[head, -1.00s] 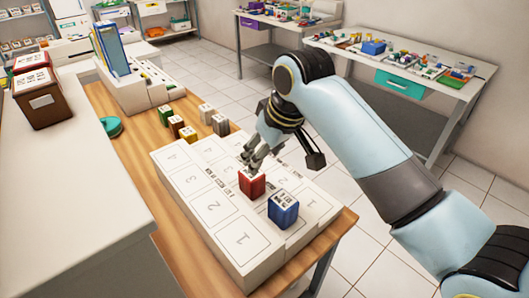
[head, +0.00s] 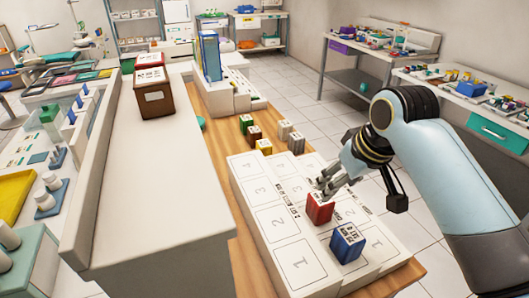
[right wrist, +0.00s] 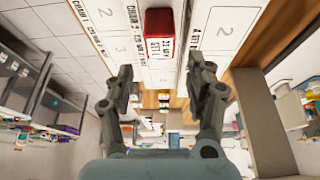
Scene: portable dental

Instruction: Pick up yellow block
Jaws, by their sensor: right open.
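The yellow block (head: 264,147) stands on the wooden table, just beyond the far end of the white numbered board (head: 297,257). A green block (head: 246,124) and a dark red-brown block (head: 255,135) stand in line behind it. My right gripper (head: 325,186) is above the board, right by the red block (head: 319,211), well apart from the yellow block. In the right wrist view the jaws (right wrist: 160,70) are spread and empty, with the red block (right wrist: 158,37) just past their tips. My left gripper is not in view.
A blue block (head: 348,243) stands on the board near the red one. Pale and grey blocks (head: 296,142) stand right of the yellow block. A white holder with blue folders (head: 208,56) is behind. A high white counter (head: 150,190) borders the table's left side.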

